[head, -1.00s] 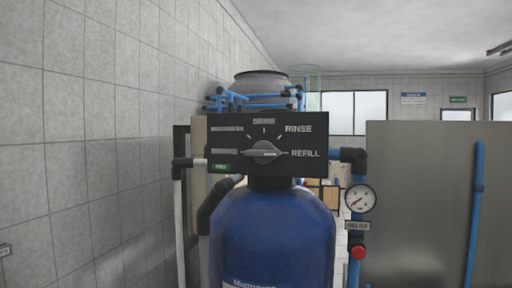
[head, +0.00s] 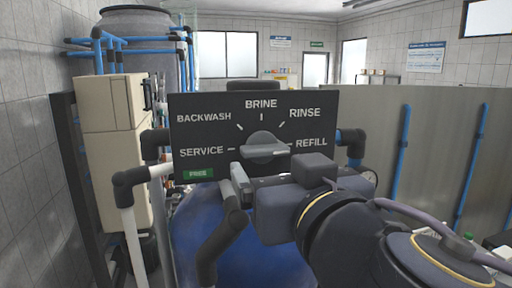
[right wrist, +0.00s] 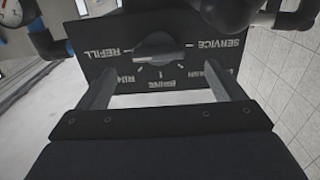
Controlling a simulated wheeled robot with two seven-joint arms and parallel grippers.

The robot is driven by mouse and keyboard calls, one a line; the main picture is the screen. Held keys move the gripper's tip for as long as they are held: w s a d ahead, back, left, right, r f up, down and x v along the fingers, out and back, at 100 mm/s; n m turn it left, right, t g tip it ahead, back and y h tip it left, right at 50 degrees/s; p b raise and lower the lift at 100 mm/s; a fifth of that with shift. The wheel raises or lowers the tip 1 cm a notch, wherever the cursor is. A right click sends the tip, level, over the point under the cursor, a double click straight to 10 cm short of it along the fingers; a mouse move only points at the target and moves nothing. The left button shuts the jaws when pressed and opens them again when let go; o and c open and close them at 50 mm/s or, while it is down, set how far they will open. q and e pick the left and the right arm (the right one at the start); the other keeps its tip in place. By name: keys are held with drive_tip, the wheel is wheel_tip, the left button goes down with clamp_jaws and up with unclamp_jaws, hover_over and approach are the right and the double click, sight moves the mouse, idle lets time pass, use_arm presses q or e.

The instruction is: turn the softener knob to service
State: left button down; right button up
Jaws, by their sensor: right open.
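The softener knob (head: 262,147) is a round grey dial with a horizontal bar handle on a black panel (head: 215,105). The panel is marked SERVICE at left, then BACKWASH, BRINE, RINSE, and REFILL at right. The handle lies along the SERVICE–REFILL line; its pointing end seems to be toward REFILL. My right gripper (head: 258,178) is just in front of and below the knob. In the right wrist view, the knob (right wrist: 158,46) shows upside down beyond the two spread fingers (right wrist: 160,85), with nothing between them. My left gripper is out of view.
The blue softener tank (head: 200,235) stands below the panel, partly hidden by my right arm. Dark and white pipes (head: 130,180) flank it at left. A beige box (head: 108,105) stands at left, and a grey partition (head: 440,130) at right.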

sight(268, 156)
drive_tip(key=p+x, duration=0.2)
drive_tip(key=x, duration=0.3)
drive_tip(key=shift+w+a, duration=0.1)
drive_tip(key=shift+w, duration=0.6)
drive_tip(key=shift+f, duration=0.1)
drive_tip(key=c, duration=1)
